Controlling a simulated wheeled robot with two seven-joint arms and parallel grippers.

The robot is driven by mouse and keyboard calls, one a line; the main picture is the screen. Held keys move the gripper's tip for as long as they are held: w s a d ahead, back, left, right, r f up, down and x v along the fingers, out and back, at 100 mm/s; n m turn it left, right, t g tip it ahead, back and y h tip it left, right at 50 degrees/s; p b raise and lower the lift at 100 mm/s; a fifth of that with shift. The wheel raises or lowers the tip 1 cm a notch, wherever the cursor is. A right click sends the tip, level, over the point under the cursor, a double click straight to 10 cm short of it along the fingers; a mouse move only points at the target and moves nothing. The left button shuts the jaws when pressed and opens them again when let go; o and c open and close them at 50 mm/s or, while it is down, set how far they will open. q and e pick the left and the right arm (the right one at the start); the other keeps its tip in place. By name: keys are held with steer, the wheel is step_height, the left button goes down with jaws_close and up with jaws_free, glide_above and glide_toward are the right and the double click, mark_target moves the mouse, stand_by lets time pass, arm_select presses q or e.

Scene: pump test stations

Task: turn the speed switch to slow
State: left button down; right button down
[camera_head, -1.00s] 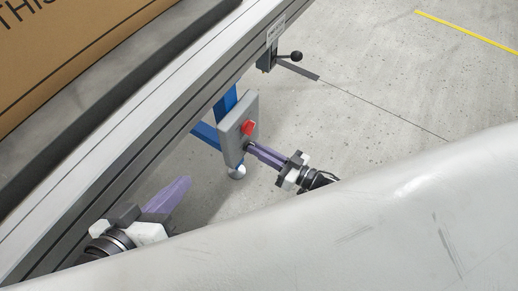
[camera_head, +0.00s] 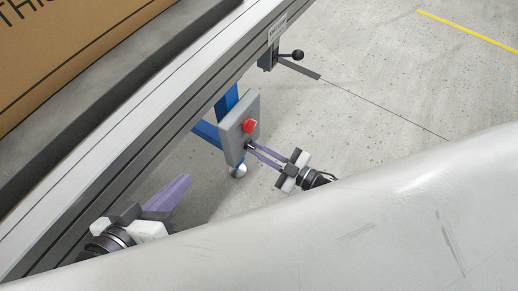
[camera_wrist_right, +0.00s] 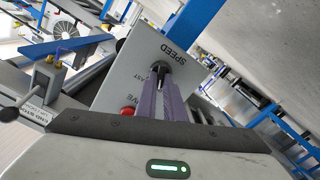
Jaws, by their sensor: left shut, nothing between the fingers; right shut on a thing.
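The grey control box (camera_head: 235,130) hangs by the blue leg under the conveyor's edge. The dark speed switch (camera_wrist_right: 158,71) sits on its face, below a red knob (camera_head: 249,126) in the head view. In the right wrist view the lettering "SPEED" and part of "FAST" show beside the switch. My right gripper (camera_head: 252,147) is shut on the speed switch, with one purple finger on each side; it also shows in the right wrist view (camera_wrist_right: 162,75). The fingers hide part of the switch and its lettering. My left gripper (camera_head: 186,181) is shut and empty beside the conveyor rail.
A black-knobbed lever (camera_head: 296,55) is on the rail beyond the box. The conveyor rail (camera_head: 150,115) runs diagonally, with a large cardboard box (camera_head: 75,50) on the belt. A pale, rounded surface fills the lower right of the head view. Grey floor lies open beyond.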

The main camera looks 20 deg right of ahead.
steer(key=shift+s+n, duration=0.1)
steer(key=shift+n, duration=0.3)
steer(key=c, duration=1.9)
jaws_free()
steer(key=shift+o, duration=0.2)
